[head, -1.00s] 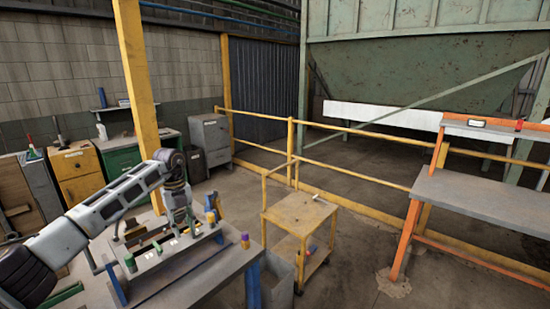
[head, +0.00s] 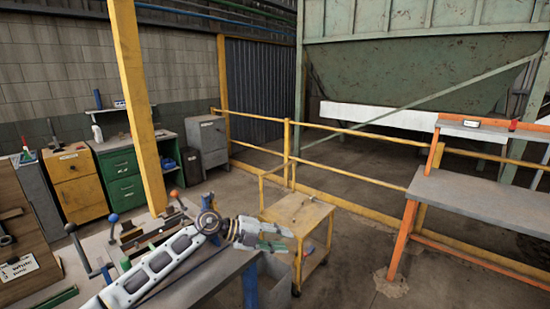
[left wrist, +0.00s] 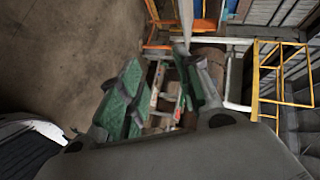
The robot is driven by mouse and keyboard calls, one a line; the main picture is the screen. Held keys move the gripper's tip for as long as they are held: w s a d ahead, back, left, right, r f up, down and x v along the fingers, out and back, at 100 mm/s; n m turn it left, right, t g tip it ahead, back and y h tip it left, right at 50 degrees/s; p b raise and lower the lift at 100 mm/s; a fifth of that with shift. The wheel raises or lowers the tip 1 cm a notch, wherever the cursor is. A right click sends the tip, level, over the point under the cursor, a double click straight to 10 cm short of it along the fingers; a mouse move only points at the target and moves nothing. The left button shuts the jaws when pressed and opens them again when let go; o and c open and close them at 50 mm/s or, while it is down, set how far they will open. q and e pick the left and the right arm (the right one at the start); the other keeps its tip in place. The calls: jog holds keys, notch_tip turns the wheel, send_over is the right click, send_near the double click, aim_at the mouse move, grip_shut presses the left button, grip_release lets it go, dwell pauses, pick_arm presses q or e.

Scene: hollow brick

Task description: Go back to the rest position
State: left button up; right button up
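My left gripper (head: 278,239) shows in the head view at the end of my arm, which reaches across the workbench (head: 205,278) to the right. Its green-padded fingers point right, past the bench's right end and in front of the yellow cart in the picture. In the left wrist view the two green fingers (left wrist: 160,75) stand apart with nothing seen between them, so it is open and empty. My arm hides part of the bench top and what stands there. My right gripper is in neither view.
Yellow railings (head: 360,133) and an orange-legged table (head: 480,200) stand farther right. Floor between cart and table is clear.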

pick_arm(q)
notch_tip(320, 180, up, 8)
jog(key=n+t+h, duration=0.2)
jog(key=n+t, duration=0.9)
jog(key=t, duration=0.1)
jog(key=s+a+f+n+y, duration=0.4)
jog(key=a+f+n+y, duration=0.4)
jog(key=a, duration=0.2)
jog(key=s+a+f+n+y, duration=0.3)
jog(key=a+f+n+y, duration=0.5)
jog(key=a+n, duration=0.1)
jog(key=s+a+f+g, duration=0.2)
jog(key=s+f+g, duration=0.2)
jog(key=s, duration=0.4)
jog(key=s+a+f+n+g, duration=0.1)
jog(key=s+f+g, duration=0.2)
jog(key=s+f, duration=0.35)
jog(key=s+a+f+g, duration=0.2)
jog(key=s+f+g, duration=0.15)
jog(key=s, duration=0.65)
notch_tip(320, 180, down, 32)
jog(key=s+g, duration=0.2)
jog(key=s, duration=0.1)
jog(key=s+a+f, duration=0.2)
jog(key=s+f, duration=0.8)
jog(key=s, duration=0.1)
jog(key=s+a+f, duration=0.2)
jog(key=s+f, duration=0.8)
jog(key=s, duration=0.1)
jog(key=shift+g, duration=0.45)
